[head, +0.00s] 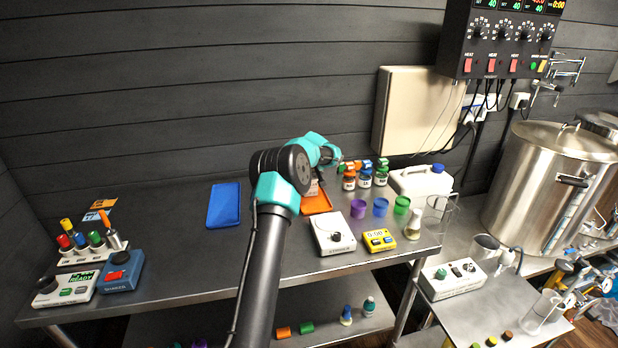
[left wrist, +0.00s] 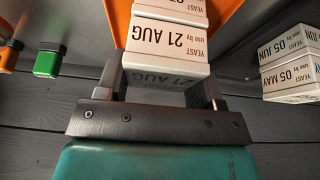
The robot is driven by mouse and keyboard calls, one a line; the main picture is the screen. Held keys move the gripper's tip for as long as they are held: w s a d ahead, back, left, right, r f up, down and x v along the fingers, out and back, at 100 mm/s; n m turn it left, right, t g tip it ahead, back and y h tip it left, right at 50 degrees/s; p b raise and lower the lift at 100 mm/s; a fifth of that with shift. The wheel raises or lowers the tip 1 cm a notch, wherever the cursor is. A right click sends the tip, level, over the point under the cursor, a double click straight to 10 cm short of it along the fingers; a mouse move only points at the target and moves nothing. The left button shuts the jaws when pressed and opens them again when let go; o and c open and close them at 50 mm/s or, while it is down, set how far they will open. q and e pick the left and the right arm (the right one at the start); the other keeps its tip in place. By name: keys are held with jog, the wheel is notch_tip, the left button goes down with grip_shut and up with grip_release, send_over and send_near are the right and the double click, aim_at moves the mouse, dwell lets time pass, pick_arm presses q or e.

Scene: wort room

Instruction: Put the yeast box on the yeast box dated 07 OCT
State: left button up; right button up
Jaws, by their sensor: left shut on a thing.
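In the left wrist view my left gripper (left wrist: 160,95) is shut on a white yeast box (left wrist: 165,65) printed 21 AUG, with its fingers at either side. Another white yeast box edge (left wrist: 175,8) shows just beyond it, over the orange tray (left wrist: 228,10). In the head view the gripper (head: 321,180) is low by the orange tray (head: 318,205), mostly behind my arm. To the right in the wrist view are yeast boxes dated 05 JUN (left wrist: 290,42) and 05 MAY (left wrist: 292,78). I cannot make out a box dated 07 OCT. My right gripper is not in view.
Jars with coloured lids (head: 365,179) and a white canister (head: 420,182) stand right of the tray. A white scale (head: 333,234), a yellow timer (head: 379,241) and coloured cups (head: 380,207) are nearer.

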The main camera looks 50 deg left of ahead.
pick_arm(q)
jog(key=o, duration=0.9)
jog(key=shift+f, duration=0.1)
jog(key=shift+o, duration=0.2)
jog(key=v, duration=1.2)
